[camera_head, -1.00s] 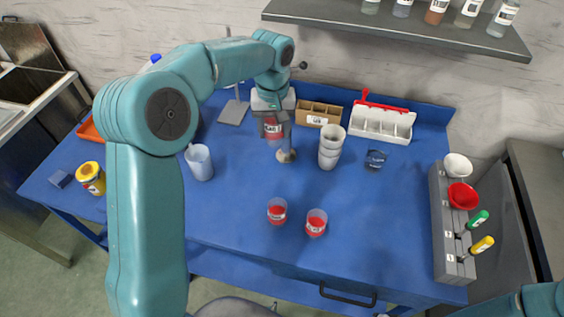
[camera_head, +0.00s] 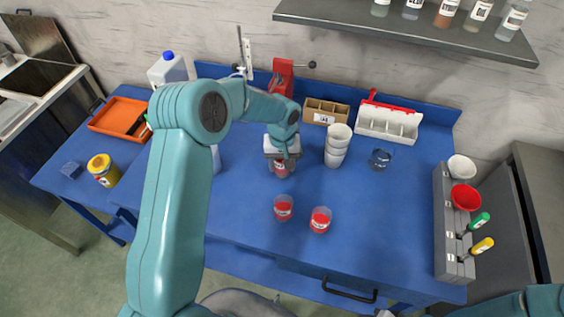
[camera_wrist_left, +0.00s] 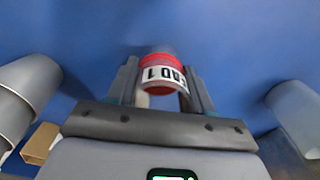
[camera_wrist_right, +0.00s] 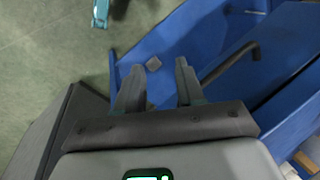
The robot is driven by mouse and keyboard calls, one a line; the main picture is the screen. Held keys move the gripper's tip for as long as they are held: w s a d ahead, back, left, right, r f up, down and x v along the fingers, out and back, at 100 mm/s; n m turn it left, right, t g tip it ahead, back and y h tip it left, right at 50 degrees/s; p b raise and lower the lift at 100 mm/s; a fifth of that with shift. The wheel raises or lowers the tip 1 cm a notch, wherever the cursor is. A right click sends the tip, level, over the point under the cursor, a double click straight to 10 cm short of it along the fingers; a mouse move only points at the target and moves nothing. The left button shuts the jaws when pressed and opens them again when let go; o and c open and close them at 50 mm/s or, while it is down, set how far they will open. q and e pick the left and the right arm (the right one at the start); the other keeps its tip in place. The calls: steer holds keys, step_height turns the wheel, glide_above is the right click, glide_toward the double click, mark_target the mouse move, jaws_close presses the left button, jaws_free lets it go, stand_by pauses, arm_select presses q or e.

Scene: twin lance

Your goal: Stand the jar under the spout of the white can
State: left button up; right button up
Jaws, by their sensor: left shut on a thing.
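A small clear jar with red contents and a black-and-white label (camera_wrist_left: 163,75) is between the fingers of my left gripper (camera_wrist_left: 161,88), which is shut on it. In the head view the left gripper (camera_head: 283,155) holds this jar (camera_head: 281,169) upright, at or just above the blue table; I cannot tell if it touches. The white can (camera_head: 168,69) with a blue cap stands at the back left, partly behind my left arm; its spout is not clear. My right gripper (camera_wrist_right: 158,80) is open and empty, off the table's edge.
Two similar red jars (camera_head: 283,207) (camera_head: 320,219) stand in front. Stacked white cups (camera_head: 337,146) are just right of the left gripper. A red stand (camera_head: 283,75) is behind it. An orange tray (camera_head: 118,117) is at the left.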

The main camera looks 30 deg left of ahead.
arm_select(q)
steer(key=shift+d, duration=0.1)
steer(key=shift+f, duration=0.1)
steer(key=o, duration=1)
steer(key=shift+f, duration=0.1)
